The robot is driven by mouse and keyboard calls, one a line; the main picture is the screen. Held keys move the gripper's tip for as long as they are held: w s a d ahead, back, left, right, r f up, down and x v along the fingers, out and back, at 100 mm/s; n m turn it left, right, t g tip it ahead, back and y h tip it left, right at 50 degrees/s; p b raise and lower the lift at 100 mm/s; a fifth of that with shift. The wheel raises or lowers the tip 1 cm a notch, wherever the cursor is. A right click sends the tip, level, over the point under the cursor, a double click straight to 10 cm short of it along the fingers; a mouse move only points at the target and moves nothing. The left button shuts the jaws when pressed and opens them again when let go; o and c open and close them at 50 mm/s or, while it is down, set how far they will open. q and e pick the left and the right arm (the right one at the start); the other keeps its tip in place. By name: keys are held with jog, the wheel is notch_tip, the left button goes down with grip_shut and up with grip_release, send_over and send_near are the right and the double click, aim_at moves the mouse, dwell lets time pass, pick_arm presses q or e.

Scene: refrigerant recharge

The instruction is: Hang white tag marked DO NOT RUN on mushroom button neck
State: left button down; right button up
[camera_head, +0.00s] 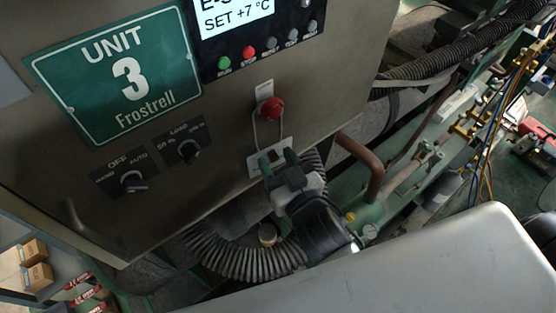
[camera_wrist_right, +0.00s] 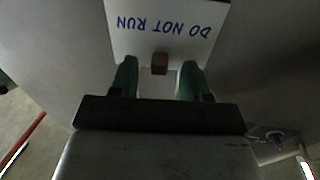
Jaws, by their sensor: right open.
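The red mushroom button (camera_head: 271,108) sticks out of the grey cabinet front below the display. A thin pale cord (camera_head: 254,131) runs down from both sides of the button to the white tag (camera_head: 254,165). The cord seems to pass around the button's neck, though the head hides the exact contact. The tag hangs against the panel, partly hidden by my right gripper (camera_head: 279,162). In the wrist view, the tag (camera_wrist_right: 190,45) shows blue DO NOT RUN upside down. The green fingers (camera_wrist_right: 159,78) are apart near its edge, with a small brown block (camera_wrist_right: 160,64) between them.
A green UNIT 3 sign (camera_head: 120,72), two rotary knobs (camera_head: 133,181) and small indicator lights (camera_head: 248,52) are on the cabinet. A corrugated hose (camera_head: 235,255) and a brown pipe (camera_head: 362,165) lie close below and right of the gripper.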

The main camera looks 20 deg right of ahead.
jog(key=s+d+b, duration=0.2)
jog(key=s, duration=0.8)
jog(key=shift+s, duration=0.35)
